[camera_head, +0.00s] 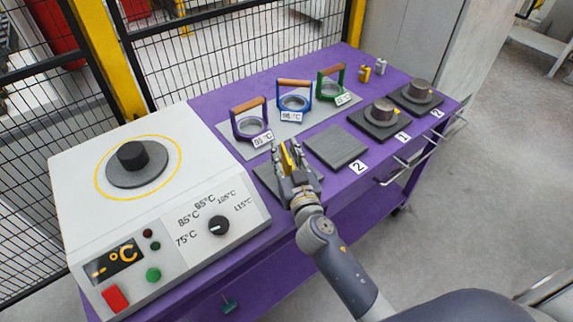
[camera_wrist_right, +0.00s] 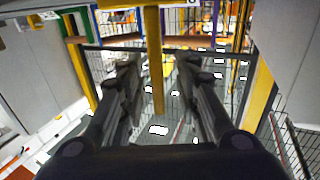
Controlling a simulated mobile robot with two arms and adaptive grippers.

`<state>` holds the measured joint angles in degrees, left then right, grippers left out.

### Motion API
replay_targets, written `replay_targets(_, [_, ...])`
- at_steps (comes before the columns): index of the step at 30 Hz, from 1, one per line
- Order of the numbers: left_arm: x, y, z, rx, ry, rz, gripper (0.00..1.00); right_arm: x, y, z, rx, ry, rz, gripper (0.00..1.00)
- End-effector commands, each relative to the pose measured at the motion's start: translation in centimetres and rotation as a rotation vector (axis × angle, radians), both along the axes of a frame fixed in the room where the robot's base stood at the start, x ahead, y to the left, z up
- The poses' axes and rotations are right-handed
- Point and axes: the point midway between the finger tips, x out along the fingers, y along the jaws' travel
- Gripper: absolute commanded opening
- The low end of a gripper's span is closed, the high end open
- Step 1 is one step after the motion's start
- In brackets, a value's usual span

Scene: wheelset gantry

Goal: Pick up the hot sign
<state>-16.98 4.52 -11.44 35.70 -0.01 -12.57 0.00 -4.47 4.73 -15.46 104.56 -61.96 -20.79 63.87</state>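My right gripper (camera_head: 289,153) is over the middle of the purple table, above a dark square plate (camera_head: 265,178). Its two fingers stand apart in the right wrist view (camera_wrist_right: 158,78). A slim yellow piece (camera_head: 286,161), which looks like the hot sign, shows between the fingers in the head view. In the wrist view a yellow upright bar (camera_wrist_right: 154,70) stands between the fingers, with a gap on each side; I cannot tell whether it is the sign or a fence post behind. My left gripper is not in view.
A white heater (camera_head: 70,185) with a dial stands at the left. Purple, blue (camera_head: 294,100) and green-framed rings stand on a grey tray behind the gripper. Dark plates (camera_head: 338,146), two bearing metal cylinders (camera_head: 380,112), lie to the right. Small yellow pieces (camera_head: 364,74) stand at the back.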

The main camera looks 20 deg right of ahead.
Motion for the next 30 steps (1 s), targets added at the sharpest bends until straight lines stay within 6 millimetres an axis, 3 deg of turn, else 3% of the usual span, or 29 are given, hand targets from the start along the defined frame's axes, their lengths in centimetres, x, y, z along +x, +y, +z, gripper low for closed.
replay_targets(1, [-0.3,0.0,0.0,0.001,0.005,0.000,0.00,0.0,0.0,0.0,0.000,0.000,0.000,0.19])
replay_targets(3, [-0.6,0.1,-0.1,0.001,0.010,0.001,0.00,0.0,0.0,0.0,0.000,0.000,0.000,0.03])
replay_targets(4, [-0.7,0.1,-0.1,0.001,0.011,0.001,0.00,0.0,0.0,0.0,0.000,0.000,0.000,0.00])
replay_targets(17, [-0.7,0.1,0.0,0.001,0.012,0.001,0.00,0.0,0.0,0.2,0.000,-0.001,0.000,0.00])
replay_targets(23, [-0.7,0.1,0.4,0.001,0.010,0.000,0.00,0.0,0.0,1.5,0.000,-0.003,-0.001,0.00])
replay_targets(28, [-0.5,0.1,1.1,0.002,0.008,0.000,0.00,0.0,-0.1,3.8,0.001,-0.005,0.000,0.00])
replay_targets(30, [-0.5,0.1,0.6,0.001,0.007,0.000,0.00,-1.3,-0.2,3.4,0.001,0.002,0.000,0.00])
